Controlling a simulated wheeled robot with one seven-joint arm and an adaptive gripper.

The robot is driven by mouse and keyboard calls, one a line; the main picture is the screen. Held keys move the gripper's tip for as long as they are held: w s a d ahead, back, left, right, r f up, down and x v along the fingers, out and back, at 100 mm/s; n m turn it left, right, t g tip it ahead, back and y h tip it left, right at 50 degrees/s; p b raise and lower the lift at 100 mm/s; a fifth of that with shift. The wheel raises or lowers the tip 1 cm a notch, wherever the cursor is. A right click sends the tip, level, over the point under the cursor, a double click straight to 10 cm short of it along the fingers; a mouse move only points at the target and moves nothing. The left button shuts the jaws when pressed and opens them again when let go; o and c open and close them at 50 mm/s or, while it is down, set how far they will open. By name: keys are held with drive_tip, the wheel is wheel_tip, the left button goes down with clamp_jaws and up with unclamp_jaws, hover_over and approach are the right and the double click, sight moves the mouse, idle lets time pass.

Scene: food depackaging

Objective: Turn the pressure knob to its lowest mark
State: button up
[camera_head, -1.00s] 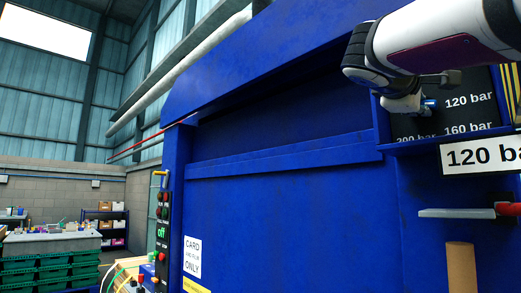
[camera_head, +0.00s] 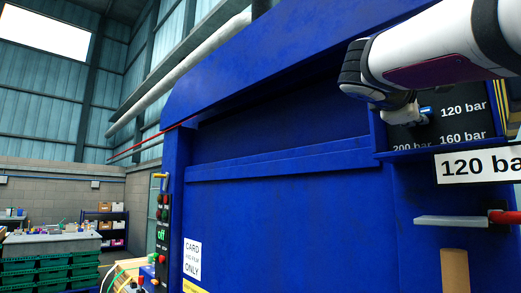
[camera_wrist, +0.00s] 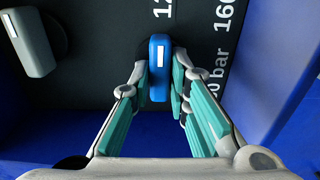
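The blue pressure knob (camera_head: 426,111) sits on a dark panel (camera_head: 480,125) at the upper right of the head view. White "120 bar", "160 bar" and "200 bar" labels stand around it. In the wrist view the knob (camera_wrist: 159,88) is upright between my fingers, its white mark toward the top. My gripper (camera_wrist: 160,75) has its teal pads against both sides of the knob, seemingly shut on it. In the head view my gripper (camera_head: 412,115) hides part of the knob and panel. A white sign (camera_head: 485,163) below reads "120 ba", cut off by the frame.
A grey handle-like part (camera_wrist: 30,40) lies left of the knob in the wrist view. The panel is recessed in the big blue machine (camera_head: 280,200), with a blue rim. A grey shelf-like plate (camera_head: 450,221) and a tan cylinder (camera_head: 454,270) are below the sign.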

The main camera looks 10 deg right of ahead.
drive_tip(key=shift+o, duration=1.3)
drive_tip(key=shift+a, duration=0.1)
drive_tip(key=v, duration=1.1)
drive_tip(key=shift+s+a, duration=0.3)
